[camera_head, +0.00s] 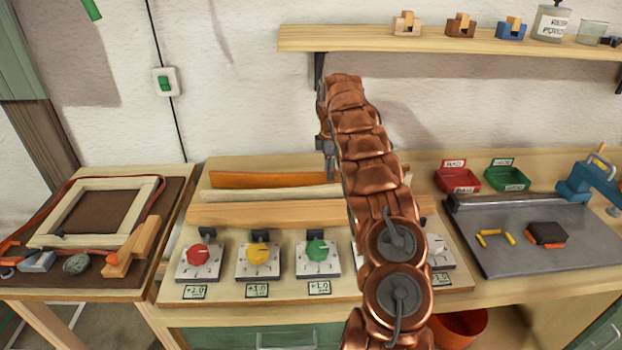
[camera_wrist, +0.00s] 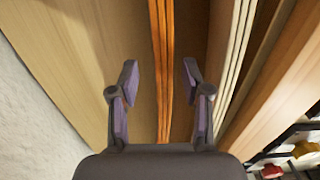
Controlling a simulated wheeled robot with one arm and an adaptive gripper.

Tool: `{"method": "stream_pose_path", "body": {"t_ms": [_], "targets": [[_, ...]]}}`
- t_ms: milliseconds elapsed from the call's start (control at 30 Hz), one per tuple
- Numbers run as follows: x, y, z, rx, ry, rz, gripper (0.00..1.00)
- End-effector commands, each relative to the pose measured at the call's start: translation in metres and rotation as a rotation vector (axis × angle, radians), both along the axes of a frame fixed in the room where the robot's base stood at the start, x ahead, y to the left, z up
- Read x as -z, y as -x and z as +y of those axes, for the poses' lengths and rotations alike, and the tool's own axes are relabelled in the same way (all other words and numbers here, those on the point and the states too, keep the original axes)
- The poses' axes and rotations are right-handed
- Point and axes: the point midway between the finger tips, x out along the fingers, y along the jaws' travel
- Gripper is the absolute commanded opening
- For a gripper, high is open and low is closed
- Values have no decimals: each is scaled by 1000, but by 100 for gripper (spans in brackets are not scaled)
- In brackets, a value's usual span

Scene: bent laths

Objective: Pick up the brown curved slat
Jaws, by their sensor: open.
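The orange-brown curved slat (camera_head: 265,179) stands on edge on the bench, behind a pale cream slat (camera_head: 262,193). In the wrist view the brown slat (camera_wrist: 164,25) shows as a layered orange strip, with the cream slat (camera_wrist: 234,65) to its right. My gripper (camera_wrist: 160,68) is open and empty, one finger on each side of the brown slat in the picture. I cannot tell how far above it the fingertips are. In the head view my gripper (camera_head: 330,170) points down near the brown slat's right part, which my arm partly hides.
A wooden bar (camera_head: 270,214) and a panel with red (camera_head: 200,254), yellow (camera_head: 258,253) and green (camera_head: 317,249) knobs lie in front. A shelf (camera_head: 350,39) hangs on the wall above. Red (camera_head: 458,181) and green (camera_head: 508,180) trays stand to the right.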

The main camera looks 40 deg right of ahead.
Motion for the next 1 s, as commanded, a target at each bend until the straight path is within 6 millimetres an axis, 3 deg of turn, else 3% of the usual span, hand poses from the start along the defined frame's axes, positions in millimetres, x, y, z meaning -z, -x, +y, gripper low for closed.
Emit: {"method": "stream_pose_path", "body": {"t_ms": [300, 567, 1000], "targets": [[35, 5, 1, 0, -4, 6, 48], [41, 4, 0, 0, -1, 2, 48], [41, 4, 0, 0, -2, 2, 4]]}}
